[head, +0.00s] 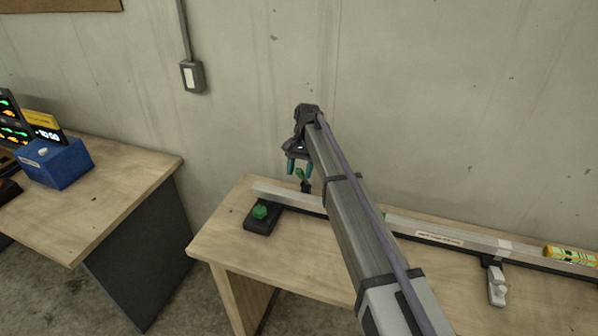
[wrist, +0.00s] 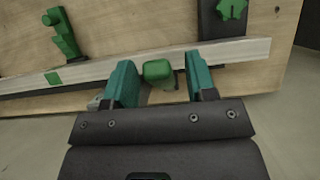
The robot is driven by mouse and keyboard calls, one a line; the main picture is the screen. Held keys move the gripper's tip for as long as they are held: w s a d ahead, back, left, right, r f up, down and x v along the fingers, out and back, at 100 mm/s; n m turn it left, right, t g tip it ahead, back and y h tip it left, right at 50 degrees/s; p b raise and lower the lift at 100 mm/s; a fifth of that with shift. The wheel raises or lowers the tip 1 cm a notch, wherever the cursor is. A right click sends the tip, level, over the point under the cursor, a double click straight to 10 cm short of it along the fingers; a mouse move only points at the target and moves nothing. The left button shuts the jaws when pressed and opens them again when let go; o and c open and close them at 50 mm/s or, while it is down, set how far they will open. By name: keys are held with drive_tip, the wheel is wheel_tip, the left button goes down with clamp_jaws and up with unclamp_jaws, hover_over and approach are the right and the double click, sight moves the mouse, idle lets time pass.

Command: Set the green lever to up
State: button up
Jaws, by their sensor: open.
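The green lever (head: 301,175) stands on a small dark mount at the back of the metal rail, leaning slightly in the head view. My gripper (head: 299,167) is open above it, its teal fingers pointing down. In the wrist view, the lever's green end (wrist: 158,72) shows between the two open fingers of my gripper (wrist: 160,84). A gap shows on both sides of it, wider on the right. Its lower part is mostly hidden there.
A green knob (head: 260,211) sits on a black base at the bench's left end. Another upright green part (wrist: 63,36) stands on a dark base at the left of the wrist view. A yellow-green level (head: 571,255) lies at the right. A blue box (head: 62,165) sits on another table.

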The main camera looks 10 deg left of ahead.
drive_tip(key=p+v, duration=0.7)
drive_tip(key=v, duration=0.2)
drive_tip(key=shift+r, duration=0.2)
drive_tip(key=shift+w, duration=0.15)
drive_tip(key=s+d+f+t+b, duration=0.1)
drive_tip(key=s+d+f+b, duration=0.3)
drive_tip(key=s+d, duration=0.6)
drive_tip(key=s+d+f+n+t+b, duration=0.1)
drive_tip(key=s+d+f+b, duration=0.3)
drive_tip(key=s+d, duration=0.6)
drive_tip(key=s+d+f+t+b, duration=0.2)
drive_tip(key=s+d+f+b, duration=0.2)
drive_tip(key=s+d, duration=0.6)
drive_tip(key=s+f, duration=0.2)
drive_tip(key=s, duration=0.1)
drive_tip(key=shift+s+d+n+t+h, duration=0.35)
drive_tip(key=shift+d+n+t+h, duration=0.05)
